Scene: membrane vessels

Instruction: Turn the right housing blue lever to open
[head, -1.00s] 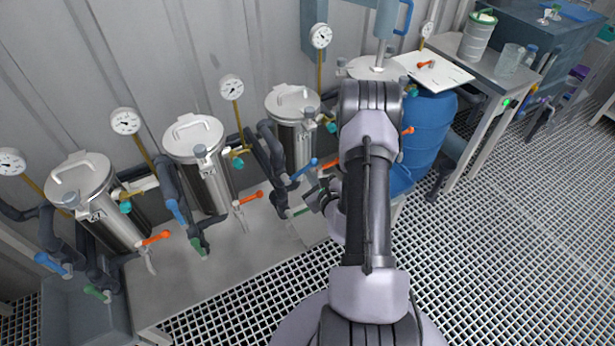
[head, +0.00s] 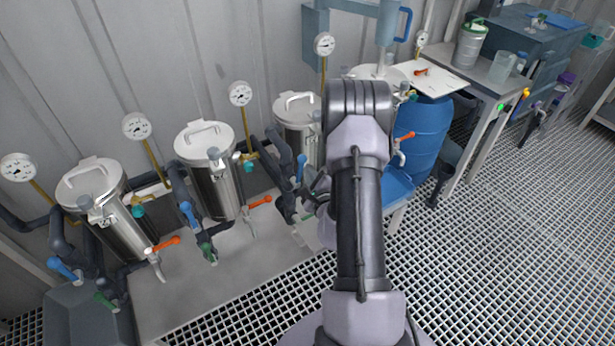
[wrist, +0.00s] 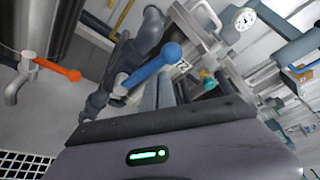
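The right housing (head: 297,122) is a steel canister with a handled lid, partly hidden behind my arm. Its blue lever (head: 301,166) points up from the dark pipework at its front. In the wrist view the blue lever (wrist: 150,68) slants up to the right, its round knob just beyond my fingers. My gripper (head: 316,196) is low beside this pipework, partly hidden by my arm. In the wrist view its grey fingers (wrist: 160,92) lie close below the lever. I cannot tell whether they touch it or how wide they are apart.
Two similar housings (head: 210,165) (head: 100,205) stand to the left, with their own levers. An orange lever (wrist: 58,70) is left in the wrist view. A blue barrel (head: 424,140) stands right of my arm. The grating floor at right is clear.

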